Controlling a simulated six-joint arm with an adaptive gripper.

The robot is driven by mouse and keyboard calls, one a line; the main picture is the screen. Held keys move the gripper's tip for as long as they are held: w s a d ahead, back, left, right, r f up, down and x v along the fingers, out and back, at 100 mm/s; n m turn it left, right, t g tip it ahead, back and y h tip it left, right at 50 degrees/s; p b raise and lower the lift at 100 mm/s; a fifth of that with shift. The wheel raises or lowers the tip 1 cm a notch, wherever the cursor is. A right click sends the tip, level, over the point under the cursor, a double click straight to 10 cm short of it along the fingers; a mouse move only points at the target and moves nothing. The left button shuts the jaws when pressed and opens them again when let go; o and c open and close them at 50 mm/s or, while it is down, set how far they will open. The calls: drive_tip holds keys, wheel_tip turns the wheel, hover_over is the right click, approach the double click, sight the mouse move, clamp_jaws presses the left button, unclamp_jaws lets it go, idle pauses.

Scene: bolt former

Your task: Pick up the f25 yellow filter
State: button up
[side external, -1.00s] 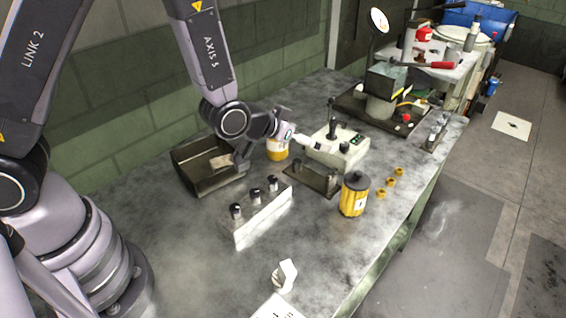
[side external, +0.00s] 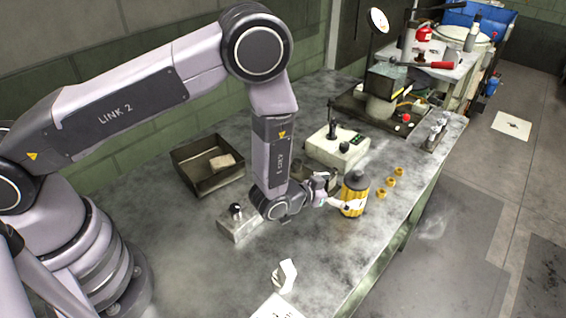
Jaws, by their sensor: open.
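A yellow filter (side external: 356,188) with a dark top stands upright on the bench, right of centre in the side external view. I cannot read any f25 marking on it. My gripper (side external: 347,204) is open, low at the filter's left and front side. Its pale fingers overlap the filter's lower body in the picture. I cannot tell whether they touch it. Part of the filter's lower body is hidden by the fingers.
Several small yellow rings (side external: 390,182) lie right of the filter, near the bench edge. A control box (side external: 338,150) with a lever stands behind. A dark tray (side external: 190,182) and a metal block (side external: 232,224) with knobs are left. The front bench is mostly clear.

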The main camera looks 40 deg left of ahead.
sight(356, 187)
drive_tip(key=x, duration=0.5)
drive_tip(key=shift+w+d+f, duration=0.1)
drive_tip(key=shift+w, duration=0.05)
drive_tip(key=c, duration=1.2)
drive_tip(key=shift+c, duration=0.4)
